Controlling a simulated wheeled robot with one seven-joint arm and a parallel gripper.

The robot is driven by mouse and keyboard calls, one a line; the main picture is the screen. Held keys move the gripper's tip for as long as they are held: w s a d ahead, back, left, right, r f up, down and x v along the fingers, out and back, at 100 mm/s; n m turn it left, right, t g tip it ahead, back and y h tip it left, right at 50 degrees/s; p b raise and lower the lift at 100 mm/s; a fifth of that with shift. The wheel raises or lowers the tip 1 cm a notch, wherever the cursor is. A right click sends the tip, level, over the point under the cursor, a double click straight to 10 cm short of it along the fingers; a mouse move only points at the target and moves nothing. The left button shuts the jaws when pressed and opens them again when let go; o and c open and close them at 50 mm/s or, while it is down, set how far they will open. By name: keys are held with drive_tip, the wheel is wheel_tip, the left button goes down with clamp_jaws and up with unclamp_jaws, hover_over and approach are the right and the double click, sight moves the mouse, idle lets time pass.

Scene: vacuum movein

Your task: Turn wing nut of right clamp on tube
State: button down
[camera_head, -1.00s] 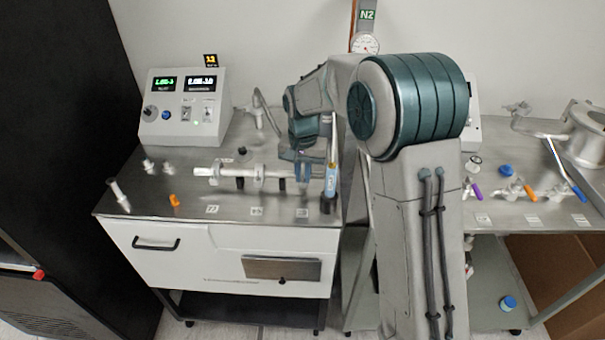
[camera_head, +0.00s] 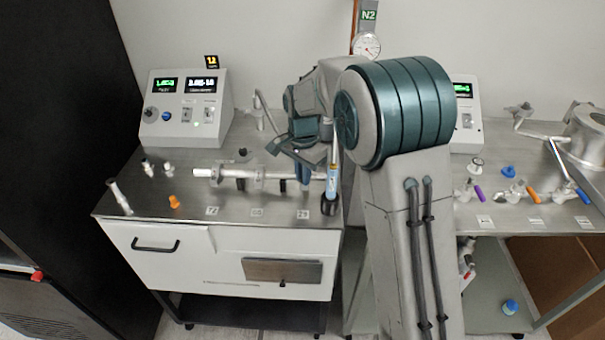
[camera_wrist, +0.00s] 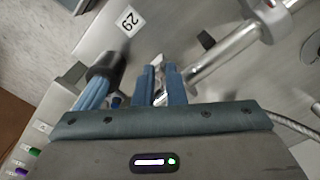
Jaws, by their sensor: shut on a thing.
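A metal tube (camera_head: 210,173) lies along the steel bench top, with clamps on it. One clamp (camera_head: 260,174) shows near its middle, and a clamp ring on the tube shows in the wrist view (camera_wrist: 268,20). My gripper (camera_wrist: 158,70) is at the tube's right part as the head view shows it. Its two blue fingers are close together, with a small light piece between them that looks like the wing nut (camera_wrist: 158,62). The right clamp is mostly hidden by my gripper in both views.
A blue-handled tool with a black end (camera_head: 332,183) stands close to the right of my gripper; it also shows in the wrist view (camera_wrist: 103,68). An orange part (camera_head: 174,201) and small fittings lie on the left. A control box (camera_head: 184,108) stands at the back.

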drive_tip(key=shift+w+r, duration=0.1)
drive_tip(key=c, duration=1.5)
unclamp_jaws()
drive_tip(key=shift+c, duration=0.2)
